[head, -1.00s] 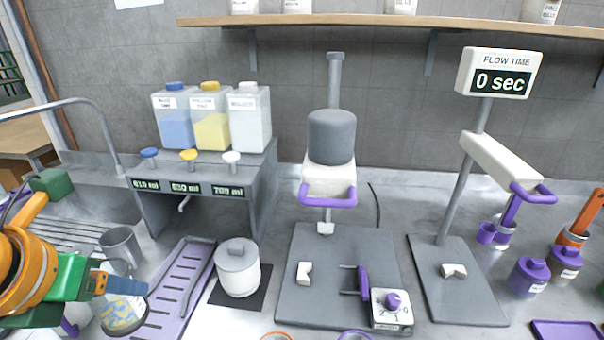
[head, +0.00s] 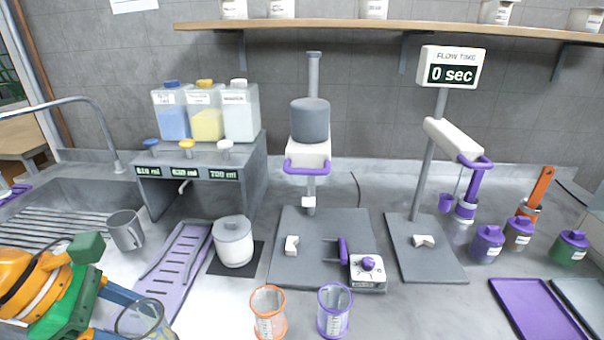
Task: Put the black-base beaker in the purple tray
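A clear beaker with a dark grey rim (head: 140,318) is at the lower left, cut off by the bottom edge. Its base is out of view, so I cannot see whether it is black. My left gripper (head: 122,311) has its blue fingers on either side of this beaker; I cannot tell whether they press on it. The purple tray (head: 536,306) lies flat and empty on the counter at the lower right. My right gripper is not in view.
An orange-rimmed beaker (head: 268,312) and a purple-rimmed beaker (head: 334,311) stand at the front middle. A lilac slotted rack (head: 178,262), a grey mug (head: 125,230) and a lidded pot (head: 233,241) are near the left gripper. Lidded jars (head: 488,244) stand behind the tray.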

